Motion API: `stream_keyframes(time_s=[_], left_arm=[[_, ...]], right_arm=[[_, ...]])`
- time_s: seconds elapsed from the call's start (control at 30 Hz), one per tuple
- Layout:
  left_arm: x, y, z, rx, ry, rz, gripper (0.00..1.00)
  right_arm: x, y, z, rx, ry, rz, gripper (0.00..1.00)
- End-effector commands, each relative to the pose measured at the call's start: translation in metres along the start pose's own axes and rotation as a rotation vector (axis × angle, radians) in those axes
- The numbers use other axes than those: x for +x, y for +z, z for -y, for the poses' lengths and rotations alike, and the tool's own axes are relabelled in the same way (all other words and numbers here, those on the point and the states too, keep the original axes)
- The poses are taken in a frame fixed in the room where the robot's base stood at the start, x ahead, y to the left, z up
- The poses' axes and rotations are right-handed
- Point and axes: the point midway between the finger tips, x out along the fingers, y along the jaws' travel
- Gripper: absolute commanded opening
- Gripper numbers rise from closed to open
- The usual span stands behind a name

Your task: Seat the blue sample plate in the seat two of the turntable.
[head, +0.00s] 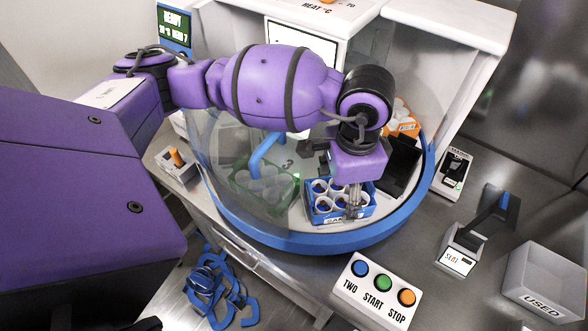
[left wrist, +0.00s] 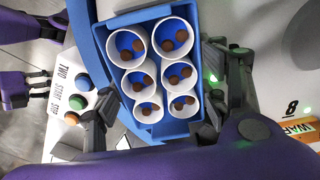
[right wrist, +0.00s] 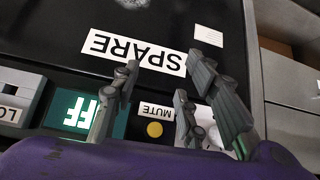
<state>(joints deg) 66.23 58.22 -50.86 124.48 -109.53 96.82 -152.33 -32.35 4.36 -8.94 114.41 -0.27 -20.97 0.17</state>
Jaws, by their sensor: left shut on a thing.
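The blue sample plate (head: 322,216) is a blue rack of white cups with brown contents. It is at the front of the blue-rimmed turntable (head: 300,240). My left gripper (head: 350,208) comes down from above and is shut on it. In the left wrist view the fingers lie on both sides of the plate (left wrist: 150,128). I cannot tell whether the plate rests fully in a seat, and the seat number under it is hidden. My right gripper (right wrist: 155,105) is open and empty in front of a dark panel marked SPARE.
A green plate (head: 262,185) shows behind the clear curved guard, left of the blue one. An orange plate (head: 403,125) is at the turntable's back right. A button box (head: 375,290), a lever device (head: 480,230) and a USED bin (head: 545,285) stand at the front right.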

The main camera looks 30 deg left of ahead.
Motion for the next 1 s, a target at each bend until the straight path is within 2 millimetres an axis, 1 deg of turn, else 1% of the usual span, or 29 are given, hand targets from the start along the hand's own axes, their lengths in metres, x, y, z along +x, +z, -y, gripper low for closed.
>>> stream_keyframes(time_s=[0.03, 0.07, 0.1, 0.2, 0.5, 0.6, 0.63, 0.77, 1.0], left_arm=[[0.002, -0.001, 0.000, 0.001, -0.001, -0.001, 0.39], [0.002, -0.001, 0.000, 0.001, -0.001, -0.001, 0.69], [0.001, -0.001, 0.000, 0.001, -0.001, -0.002, 0.75], [0.000, -0.001, 0.000, 0.001, -0.002, -0.003, 0.85], [-0.001, -0.002, 0.001, 0.001, -0.003, -0.003, 0.85], [-0.006, -0.002, 0.001, 0.001, -0.004, -0.005, 0.85], [-0.008, -0.002, 0.001, 0.001, -0.005, -0.006, 0.85], [-0.028, -0.002, 0.001, 0.004, -0.005, -0.006, 0.85], [-0.081, -0.003, 0.001, 0.002, -0.006, -0.007, 0.85]], right_arm=[[0.002, 0.004, 0.000, -0.001, 0.000, 0.005, 0.40], [0.001, 0.003, 0.000, -0.001, -0.001, 0.004, 0.40], [0.001, 0.002, 0.000, -0.001, -0.001, 0.004, 0.40], [0.001, 0.002, 0.000, -0.001, 0.000, 0.003, 0.40], [0.000, 0.001, 0.000, -0.001, 0.000, 0.002, 0.40], [-0.003, -0.004, -0.001, 0.000, 0.001, -0.005, 0.40], [-0.003, -0.001, -0.001, 0.001, 0.002, 0.000, 0.40], [-0.003, 0.005, -0.001, 0.001, 0.003, 0.009, 0.40], [-0.003, 0.011, -0.002, 0.000, 0.003, 0.019, 0.40]])
